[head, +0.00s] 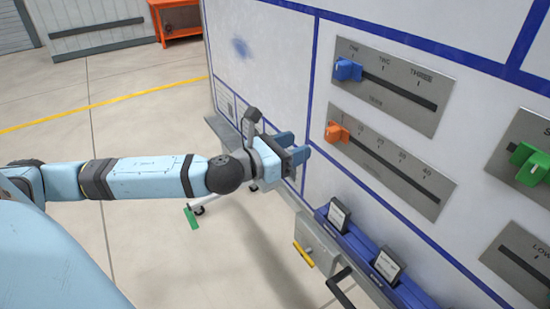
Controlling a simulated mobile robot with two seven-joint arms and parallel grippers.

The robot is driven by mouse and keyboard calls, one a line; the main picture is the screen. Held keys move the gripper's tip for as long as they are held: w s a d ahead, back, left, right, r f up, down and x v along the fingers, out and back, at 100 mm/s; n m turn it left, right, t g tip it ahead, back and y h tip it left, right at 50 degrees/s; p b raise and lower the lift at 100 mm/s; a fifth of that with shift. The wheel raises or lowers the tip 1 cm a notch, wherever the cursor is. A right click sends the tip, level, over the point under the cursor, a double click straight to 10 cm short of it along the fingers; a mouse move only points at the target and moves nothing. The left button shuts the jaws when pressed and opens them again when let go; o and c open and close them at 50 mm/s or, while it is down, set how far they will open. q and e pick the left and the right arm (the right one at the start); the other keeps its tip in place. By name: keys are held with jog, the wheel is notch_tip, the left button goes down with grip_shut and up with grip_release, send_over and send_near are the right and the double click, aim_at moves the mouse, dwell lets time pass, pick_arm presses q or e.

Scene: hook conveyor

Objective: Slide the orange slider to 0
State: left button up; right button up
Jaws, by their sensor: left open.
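The orange slider (336,132) sits at the left end of its slot on a grey scale plate (392,166) on the white panel. Numbers rise to the right, up to 40; the mark at the slider itself is covered or too small to read. My left gripper (294,147) is open, with its blue fingers just left of and slightly below the orange slider. A small gap shows between them, and nothing is between the fingers. My right gripper is not in view.
A blue slider (347,70) sits above on its own plate, and a green slider (530,163) is at the right. Below, a blue rail (352,238) carries dark blocks, beside a black handle (341,286). Open floor lies left.

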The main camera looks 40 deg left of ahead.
pick_arm(q)
jog(key=shift+b+v, duration=0.65)
jog(key=shift+v, duration=1.85)
jog(key=s+d+f+n+g+y+p, duration=0.1)
jog(key=d+f+n+p, duration=0.15)
jog(key=f+n, duration=0.6)
jog(key=s+d+f+n+g+y+p, duration=0.1)
jog(key=s+f+n+g+p, duration=0.15)
jog(key=f+n, duration=0.6)
jog(key=s+d+f+n+g+p, duration=0.1)
jog(key=s+d+f+n, duration=0.3)
jog(key=n, duration=0.6)
jog(key=s+d+f+n+g+y+p, duration=0.1)
jog(key=s+d+f+n+p, duration=0.2)
jog(key=n, duration=0.7)
jog(key=s+d+f, duration=0.2)
jog(key=s+f, duration=0.2)
jog(key=shift+s+f, duration=0.2)
jog(key=shift+f, duration=0.15)
jog(key=shift+d+g, duration=0.1)
jog(key=shift+g, duration=0.15)
